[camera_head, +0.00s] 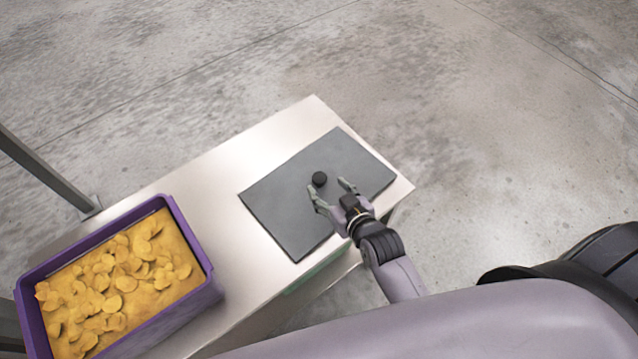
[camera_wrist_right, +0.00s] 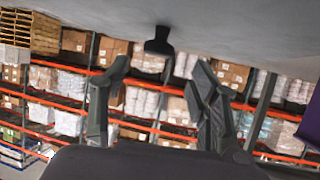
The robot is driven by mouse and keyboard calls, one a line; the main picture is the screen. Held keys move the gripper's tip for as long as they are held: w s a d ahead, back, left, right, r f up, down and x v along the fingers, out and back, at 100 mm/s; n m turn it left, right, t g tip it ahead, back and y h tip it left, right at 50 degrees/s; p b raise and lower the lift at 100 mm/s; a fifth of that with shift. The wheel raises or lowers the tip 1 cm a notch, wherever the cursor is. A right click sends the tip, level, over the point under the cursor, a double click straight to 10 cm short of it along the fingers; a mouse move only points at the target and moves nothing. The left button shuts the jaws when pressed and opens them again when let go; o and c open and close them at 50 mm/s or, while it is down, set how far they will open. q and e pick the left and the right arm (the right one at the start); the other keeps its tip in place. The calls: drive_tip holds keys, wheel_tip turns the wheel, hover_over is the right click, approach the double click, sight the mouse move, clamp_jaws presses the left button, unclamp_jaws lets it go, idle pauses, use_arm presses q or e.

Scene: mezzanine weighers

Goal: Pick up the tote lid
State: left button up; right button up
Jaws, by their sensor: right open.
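The tote lid (camera_head: 285,205) is a flat grey panel lying on the metal table, with a round black knob (camera_head: 319,179) near its middle. My right gripper (camera_head: 328,187) is open and empty, its two fingers pointing at the knob from its near side. In the right wrist view the knob (camera_wrist_right: 158,42) hangs from the lid's grey face (camera_wrist_right: 225,22), beyond and between the open fingertips (camera_wrist_right: 160,72). The fingers appear apart from the knob. My left gripper is not in view.
A purple tote (camera_head: 183,228) full of yellow chips stands on the left part of the metal table (camera_head: 225,165). A grey post (camera_head: 45,172) rises at the left. Concrete floor around the table is clear. Loaded racks (camera_wrist_right: 60,80) show far off in the wrist view.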

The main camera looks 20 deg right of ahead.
sight(320, 178)
drive_tip(key=shift+d+x, duration=0.2)
drive_tip(key=shift+x, duration=3.4)
drive_tip(key=shift+r, duration=0.1)
clamp_jaws()
